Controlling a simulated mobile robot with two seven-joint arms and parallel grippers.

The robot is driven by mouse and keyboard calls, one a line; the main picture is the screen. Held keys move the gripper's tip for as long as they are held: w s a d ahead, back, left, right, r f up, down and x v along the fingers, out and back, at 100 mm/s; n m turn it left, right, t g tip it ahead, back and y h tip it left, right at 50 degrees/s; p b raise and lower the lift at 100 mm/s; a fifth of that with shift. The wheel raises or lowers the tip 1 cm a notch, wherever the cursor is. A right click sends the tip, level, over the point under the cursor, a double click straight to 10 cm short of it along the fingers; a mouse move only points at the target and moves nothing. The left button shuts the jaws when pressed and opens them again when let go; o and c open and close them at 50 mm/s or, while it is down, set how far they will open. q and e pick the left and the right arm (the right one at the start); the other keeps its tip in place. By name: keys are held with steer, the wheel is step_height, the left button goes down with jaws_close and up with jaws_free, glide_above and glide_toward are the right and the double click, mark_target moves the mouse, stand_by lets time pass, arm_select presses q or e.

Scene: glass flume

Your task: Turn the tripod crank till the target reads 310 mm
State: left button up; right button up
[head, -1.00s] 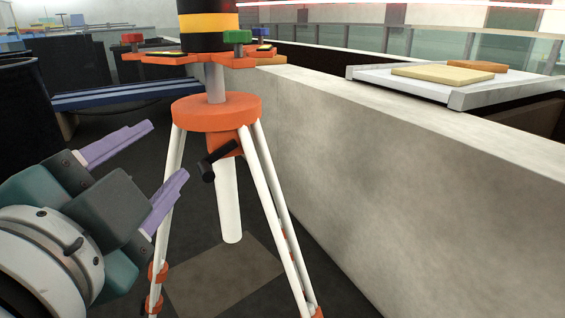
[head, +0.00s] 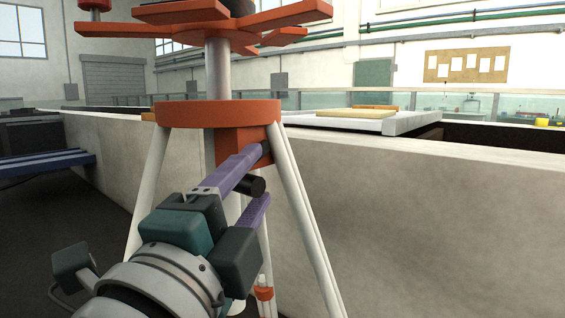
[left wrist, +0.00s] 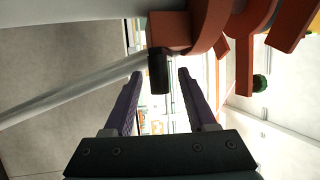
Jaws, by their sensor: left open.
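The tripod stands beside a concrete wall, with an orange collar (head: 222,114), white legs and a grey centre column (head: 218,68). A black crank handle (head: 248,187) shows under the collar; it also shows in the left wrist view (left wrist: 158,72). My left gripper (head: 263,173) has purple fingers and is open. In the left wrist view its fingertips (left wrist: 161,75) lie to either side of the handle, with gaps visible. The crank's arm is mostly hidden behind the upper finger. The target and its reading are out of view. My right gripper is not in view.
The concrete wall (head: 420,190) runs close behind and right of the tripod. A pale board (head: 365,122) lies across its top. Orange tripod-head arms (head: 180,12) spread above the collar. A blue bench (head: 45,163) stands at left.

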arm_select(q)
steer(key=x, duration=0.3)
steer(key=shift+w, duration=0.25)
